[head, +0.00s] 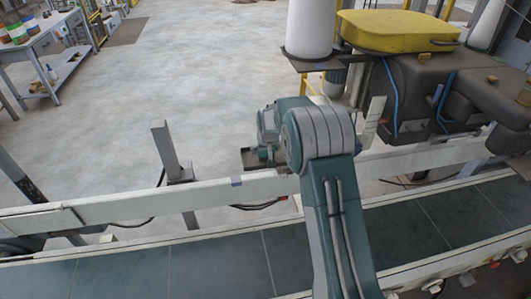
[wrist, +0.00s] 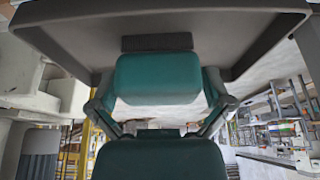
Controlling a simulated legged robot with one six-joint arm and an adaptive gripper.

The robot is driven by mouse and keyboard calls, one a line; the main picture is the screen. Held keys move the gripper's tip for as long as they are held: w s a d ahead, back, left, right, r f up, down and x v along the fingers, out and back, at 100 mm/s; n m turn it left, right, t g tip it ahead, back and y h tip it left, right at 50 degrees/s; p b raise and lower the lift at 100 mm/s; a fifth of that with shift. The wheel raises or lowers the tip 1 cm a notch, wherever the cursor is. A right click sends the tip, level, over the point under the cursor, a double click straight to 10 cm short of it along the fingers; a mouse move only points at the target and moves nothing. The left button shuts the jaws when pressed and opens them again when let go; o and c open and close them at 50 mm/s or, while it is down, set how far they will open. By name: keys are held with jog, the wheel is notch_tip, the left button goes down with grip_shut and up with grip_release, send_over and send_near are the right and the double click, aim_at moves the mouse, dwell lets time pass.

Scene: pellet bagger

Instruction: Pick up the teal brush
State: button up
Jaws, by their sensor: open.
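I cannot make out the teal brush for sure in either view. In the head view my gripper (head: 262,152) is beyond the conveyor's far rail, mostly hidden behind my teal and grey wrist. In the wrist view the grey finger linkages of my gripper (wrist: 158,104) are spread apart to the left and right. A rounded teal block (wrist: 157,78) shows between them, with a dark rectangle above it. I cannot tell whether this block is the brush or part of my gripper. My own teal housing fills the bottom middle.
The dark conveyor belt (head: 220,262) crosses the front, with a pale rail (head: 130,203) behind it. An upright grey post (head: 166,150) stands left of my gripper. A dark machine with a yellow cover (head: 400,30) is at right. A workbench (head: 50,45) is far left; open floor lies between.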

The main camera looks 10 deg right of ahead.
jog(key=shift+c, duration=0.3)
jog(key=c, duration=0.8)
jog(key=shift+c, duration=0.2)
jog(key=shift+r, duration=0.1)
jog(key=r, duration=0.3)
jog(key=shift+s+d+r, duration=0.15)
jog(key=shift+d+r, duration=0.05)
jog(key=shift+r, duration=0.2)
jog(key=s+d+r, duration=0.8)
jog(key=s+r, duration=0.1)
jog(key=s, duration=0.1)
jog(key=shift+s+d, duration=0.3)
